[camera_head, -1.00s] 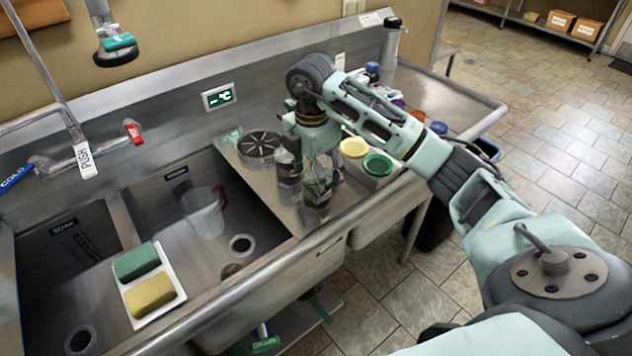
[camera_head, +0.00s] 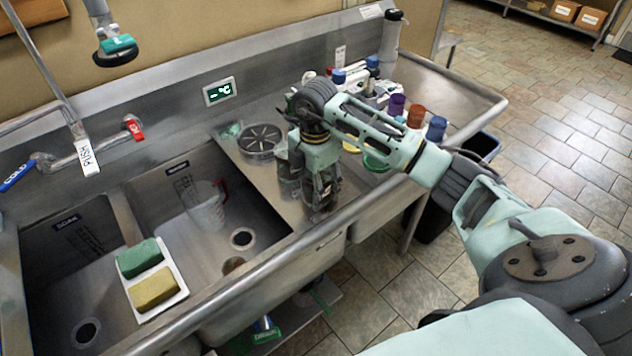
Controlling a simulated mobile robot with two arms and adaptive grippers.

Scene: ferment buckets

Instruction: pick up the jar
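A clear glass jar (camera_head: 320,205) stands on the steel counter right of the sink basins, near the front edge. My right gripper (camera_head: 318,184) points down over it, with its fingers at the jar's upper part. The fingers and the jar overlap in this view, so I cannot tell whether they grip it or only stand around it. A second glass jar (camera_head: 287,182) stands close by on the left, partly hidden by the gripper. My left gripper is out of view.
A round slotted drain cover (camera_head: 260,140) lies behind the jars. A green lid (camera_head: 375,161) and several coloured cups, such as an orange one (camera_head: 416,116), are to the right behind my arm. A measuring jug (camera_head: 207,206) and sponges (camera_head: 152,288) are in the sink area at left.

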